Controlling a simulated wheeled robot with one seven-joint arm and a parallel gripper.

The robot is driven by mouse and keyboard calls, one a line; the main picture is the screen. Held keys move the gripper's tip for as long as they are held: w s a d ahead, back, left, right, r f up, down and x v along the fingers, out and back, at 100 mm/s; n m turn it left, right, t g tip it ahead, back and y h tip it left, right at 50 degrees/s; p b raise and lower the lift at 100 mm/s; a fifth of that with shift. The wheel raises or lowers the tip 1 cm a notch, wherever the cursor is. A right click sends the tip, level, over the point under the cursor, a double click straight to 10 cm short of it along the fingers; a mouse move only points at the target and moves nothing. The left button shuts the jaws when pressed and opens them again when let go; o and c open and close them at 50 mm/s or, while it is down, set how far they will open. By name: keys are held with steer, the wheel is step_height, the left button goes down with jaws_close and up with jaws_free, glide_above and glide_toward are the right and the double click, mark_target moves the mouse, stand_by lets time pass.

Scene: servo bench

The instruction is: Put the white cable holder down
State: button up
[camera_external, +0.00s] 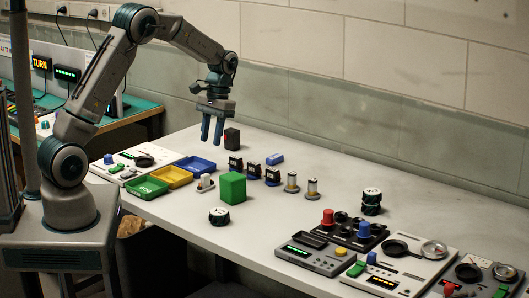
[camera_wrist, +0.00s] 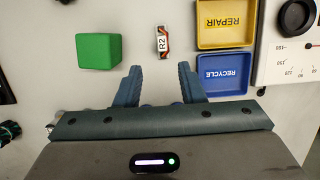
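A small white piece (camera_external: 206,183), seemingly the cable holder, sits on the table between the green block (camera_external: 232,187) and the blue tray (camera_external: 195,164). In the wrist view the small piece (camera_wrist: 162,43) has a white "R2" label with orange and dark parts, and lies beyond the fingertips, apart from them. I cannot make out its shape clearly.
Yellow (camera_external: 172,177) and green (camera_external: 147,187) trays stand left of the blue one. Black blocks (camera_external: 253,171), small cylinders (camera_external: 292,182) and a round "X" piece (camera_external: 219,216) stand nearby. Instrument panels (camera_external: 315,253) fill the front right. The table's back right is largely clear.

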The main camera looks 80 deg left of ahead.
steer(key=s+d+r+m+t+y, duration=0.1)
steer(key=d+r+m, duration=0.1)
steer(key=d+r, duration=0.55)
steer(key=s+d+r+m+t+y, duration=0.15)
steer(key=d+r, duration=0.25)
steer(key=d, duration=0.7)
steer(key=s+d+r+m+t, duration=0.1)
steer(key=s+d+m+t, duration=0.2)
steer(key=s+d, duration=0.9)
steer(key=shift+d+m, duration=1.1)
steer(key=shift+m, duration=0.05)
steer(key=shift+h, duration=0.25)
